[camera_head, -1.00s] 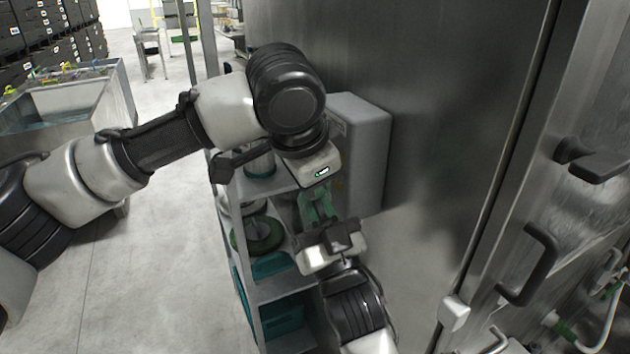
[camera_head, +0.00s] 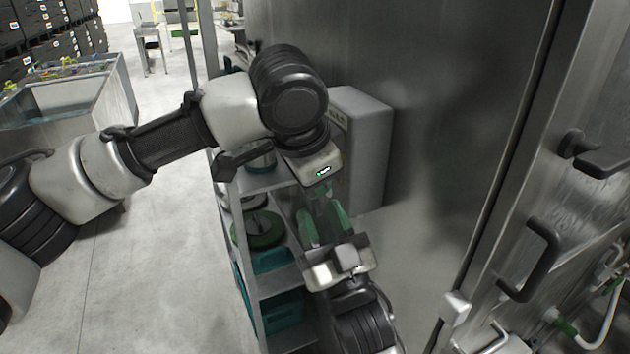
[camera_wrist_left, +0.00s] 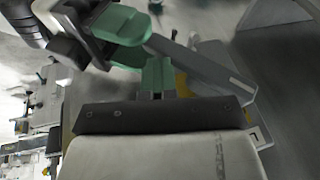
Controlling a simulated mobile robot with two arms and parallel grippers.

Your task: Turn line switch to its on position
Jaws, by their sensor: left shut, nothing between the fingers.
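A grey box (camera_head: 362,150) is fixed to the metal wall in the head view; my left wrist and gripper cover part of its front. The line switch cannot be made out for certain. A yellow part (camera_wrist_left: 182,82) shows just behind my left fingertips in the left wrist view, on or near a grey panel (camera_wrist_left: 205,68). My left gripper (camera_head: 322,190) points down in front of the box; its green fingers (camera_wrist_left: 158,75) are together and empty. My right gripper (camera_head: 322,222) is just below it, its green fingers spread with nothing seen between them.
A shelf rack (camera_head: 270,290) with teal bins and round green-rimmed items stands behind and below the grippers. A steel door with a dark handle (camera_head: 535,262) is at the right. Floor at the left is clear.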

